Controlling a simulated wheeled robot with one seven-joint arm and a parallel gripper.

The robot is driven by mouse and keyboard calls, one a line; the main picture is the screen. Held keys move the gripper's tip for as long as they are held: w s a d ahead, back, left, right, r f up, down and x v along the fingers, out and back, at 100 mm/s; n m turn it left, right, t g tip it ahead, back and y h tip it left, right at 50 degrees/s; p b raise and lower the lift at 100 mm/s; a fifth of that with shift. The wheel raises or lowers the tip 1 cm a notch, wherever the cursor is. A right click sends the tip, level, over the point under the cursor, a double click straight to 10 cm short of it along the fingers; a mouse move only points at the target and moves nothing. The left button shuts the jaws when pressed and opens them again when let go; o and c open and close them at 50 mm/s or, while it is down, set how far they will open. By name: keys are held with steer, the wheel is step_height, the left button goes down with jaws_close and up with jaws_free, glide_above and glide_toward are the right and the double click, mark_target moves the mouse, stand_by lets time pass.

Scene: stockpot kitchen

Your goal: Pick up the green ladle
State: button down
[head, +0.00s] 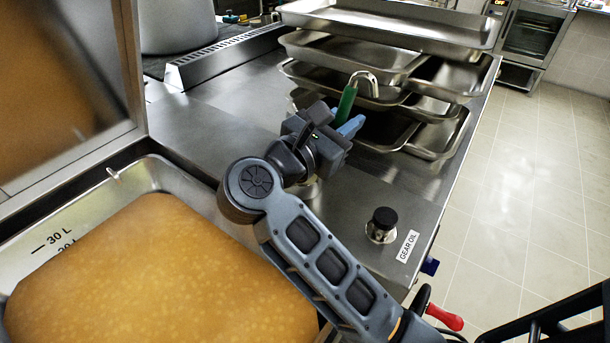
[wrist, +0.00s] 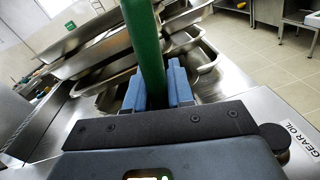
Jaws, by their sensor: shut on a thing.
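The green ladle (head: 346,100) has a green handle and a curved metal hook at its top end. My gripper (head: 349,125) is shut on the green handle, which stands nearly upright between the blue fingers. In the wrist view the green handle (wrist: 146,50) rises between the two blue fingers (wrist: 160,92). The ladle's lower end is hidden behind my gripper and arm in the head view, so I cannot tell whether it touches the counter.
Stacked metal trays (head: 430,75) stand just behind my gripper. A vat of orange-brown liquid (head: 160,270) lies at lower left. A black knob (head: 383,222) and a "GEAR OIL" label (head: 408,246) are near the counter's right edge. Bare steel counter (head: 220,110) lies left of the gripper.

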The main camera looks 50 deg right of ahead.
stand_by(0.5)
steer(key=shift+r, duration=0.5)
steer(key=s+d+r+b, duration=0.2)
steer(key=s+d+r, duration=0.5)
steer(key=d+r, duration=0.2)
steer(key=shift+s+r, duration=0.3)
steer(key=shift+r, duration=0.25)
steer(key=shift+a, duration=0.1)
